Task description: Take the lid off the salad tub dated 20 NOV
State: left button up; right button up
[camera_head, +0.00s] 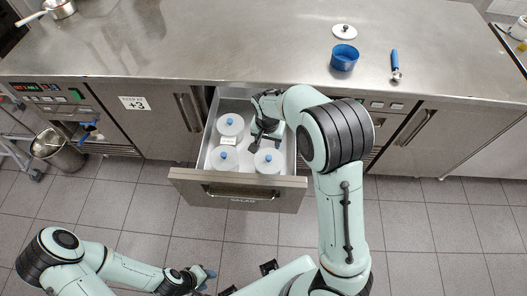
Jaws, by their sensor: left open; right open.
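Three white-lidded tubs with blue knobs stand in the open drawer (240,192) marked SALAD: a back-left tub (231,124), a front-left tub (223,159) and a front-right tub (268,161). A small pale label shows at the front of the back-left tub, but its date is too small to read. I cannot tell which tub is dated 20 NOV. My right gripper (262,140) is open inside the drawer, right of the back-left tub and just behind the front-right tub. My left gripper (204,277) is low at the bottom of the view, away from the drawer, open and empty.
On the steel counter (200,50) are a blue open container (344,58), a loose white lid with a dark knob (344,32) and a blue-handled scoop (395,64). A pan (60,8) stands far left. A metal bin (58,150) stands on the floor left.

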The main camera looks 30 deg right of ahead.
send_over(269, 157)
jog(key=s, duration=0.2)
jog(key=f, duration=0.6)
jog(key=shift+w+a+f, duration=0.15)
jog(key=shift+w+a, duration=0.05)
jog(key=shift+a, duration=0.1)
jog(key=shift+w+d+f, duration=0.1)
jog(key=shift+w+f, duration=0.15)
jog(key=shift+f, duration=0.75)
jog(key=shift+w+f, duration=0.2)
jog(key=shift+f, duration=0.85)
jog(key=shift+w+d+f, duration=0.1)
jog(key=shift+w+f, duration=0.15)
jog(key=shift+f, duration=0.75)
grip_shut()
